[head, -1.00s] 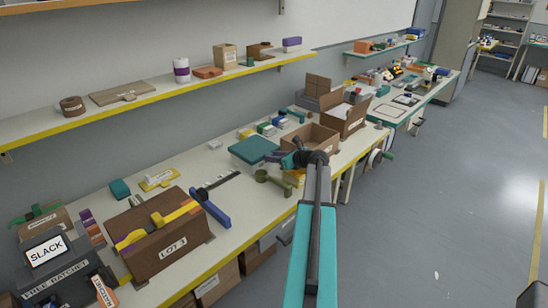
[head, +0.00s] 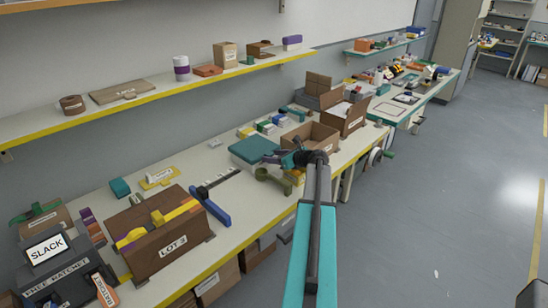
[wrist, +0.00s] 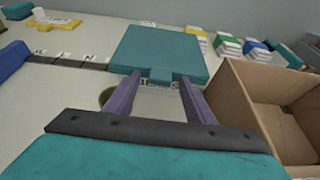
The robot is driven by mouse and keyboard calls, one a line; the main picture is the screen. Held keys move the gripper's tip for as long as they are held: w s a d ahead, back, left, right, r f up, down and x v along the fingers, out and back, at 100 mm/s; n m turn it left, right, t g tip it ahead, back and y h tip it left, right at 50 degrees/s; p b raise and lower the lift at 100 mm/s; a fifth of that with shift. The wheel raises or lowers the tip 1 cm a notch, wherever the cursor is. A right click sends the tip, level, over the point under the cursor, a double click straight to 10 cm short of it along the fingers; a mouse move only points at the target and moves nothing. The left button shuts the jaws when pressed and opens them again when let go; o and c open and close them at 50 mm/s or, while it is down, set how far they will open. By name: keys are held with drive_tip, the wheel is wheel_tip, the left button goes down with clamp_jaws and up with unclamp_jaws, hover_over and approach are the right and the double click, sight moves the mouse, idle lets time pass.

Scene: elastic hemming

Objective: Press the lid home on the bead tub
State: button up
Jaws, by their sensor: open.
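The bead tub's flat teal lid (head: 254,149) lies on top of the tub on the workbench; it also shows in the wrist view (wrist: 158,48), with a small tab on its near edge. The tub body under it is mostly hidden, and I cannot tell whether the lid sits fully down. My gripper (head: 270,158) is at the near right side of the lid. In the wrist view, my gripper (wrist: 158,88) is open, with its two purple fingers apart on either side of the lid's tab and nothing held. I cannot tell whether the fingers touch the lid.
An open cardboard box (wrist: 270,110) stands close on the right. A green round-ended tool (head: 270,180) lies in front of the lid. Small coloured packs (wrist: 228,45) sit behind it. A label strip (wrist: 70,62) lies to the left. A brown box marked LOT 3 (head: 165,235) is further left.

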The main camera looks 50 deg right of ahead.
drive_tip(key=shift+s, duration=0.1)
drive_tip(key=b+v, duration=0.3)
drive_tip(key=v, duration=1)
drive_tip(key=shift+s+r, duration=0.2)
drive_tip(key=shift+s, duration=0.1)
drive_tip(key=shift+s, duration=0.1)
